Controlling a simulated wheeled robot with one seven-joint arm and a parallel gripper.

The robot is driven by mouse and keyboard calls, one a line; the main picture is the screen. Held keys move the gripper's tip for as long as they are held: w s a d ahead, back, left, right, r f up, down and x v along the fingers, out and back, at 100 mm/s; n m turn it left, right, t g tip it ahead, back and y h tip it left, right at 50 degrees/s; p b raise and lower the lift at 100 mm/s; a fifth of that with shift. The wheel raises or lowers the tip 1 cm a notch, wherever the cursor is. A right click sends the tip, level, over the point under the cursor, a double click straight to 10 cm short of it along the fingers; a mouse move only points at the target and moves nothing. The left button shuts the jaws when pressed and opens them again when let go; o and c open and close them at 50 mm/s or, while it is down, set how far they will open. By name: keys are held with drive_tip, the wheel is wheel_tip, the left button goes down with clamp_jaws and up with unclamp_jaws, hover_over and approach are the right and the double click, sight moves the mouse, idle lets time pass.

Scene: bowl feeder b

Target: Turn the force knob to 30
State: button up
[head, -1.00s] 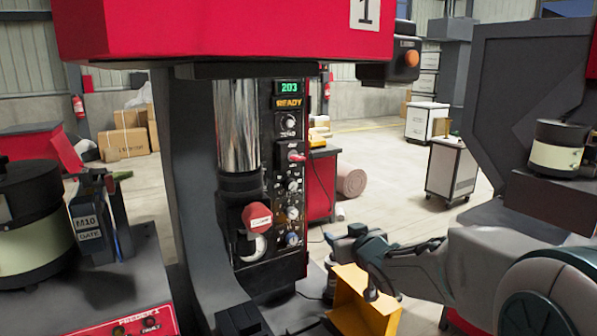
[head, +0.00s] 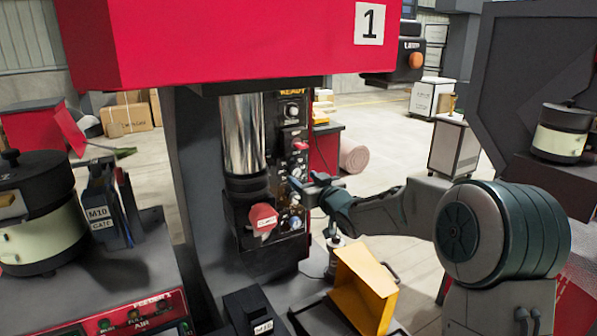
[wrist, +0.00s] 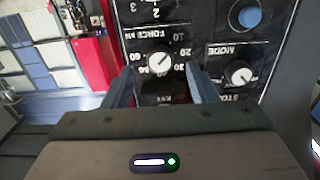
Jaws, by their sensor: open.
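The force knob (wrist: 161,62) is a round white dial on the black control panel, upside down in the wrist view. Numbers including 10, 20 and 30 are printed around it, beside the word FORCE. A dark pointer line crosses its face, slanting toward the upper right, but its exact reading is too small to tell. My gripper (wrist: 161,88) is open, with one finger on each side of the knob in the picture; I cannot tell whether they touch it. In the head view my gripper (head: 312,188) is close to the panel's right edge and partly hides its controls.
A white mode knob (wrist: 240,74) and a blue button (wrist: 249,17) are near the force knob. A red-capped part (head: 263,218) juts from the press below its shiny column (head: 242,135). A yellow bin (head: 362,285) stands below my arm.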

sight(297, 173)
drive_tip(key=shift+p+x, duration=0.45)
drive_tip(key=shift+x, duration=1.65)
drive_tip(key=c, duration=1)
